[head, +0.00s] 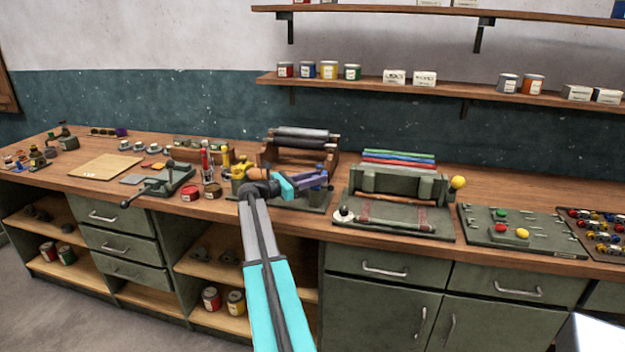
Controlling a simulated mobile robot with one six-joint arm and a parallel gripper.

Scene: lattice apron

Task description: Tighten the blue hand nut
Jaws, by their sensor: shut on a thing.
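The blue hand nut (321,173) is a small blue-violet piece at the right front of a roller press (302,148) with dark rollers. My gripper (314,181) reaches it from the left, with its jaws closed around it. The fingers cover much of the nut, so its exact turn and how far it sits on its thread cannot be told. A yellow piece (239,171) shows at the press's left side, partly behind my arm.
A green press (398,183) with a yellow knob stands close to the right. A green board with coloured knobs (527,232) is farther right. Shelves with tins hang above.

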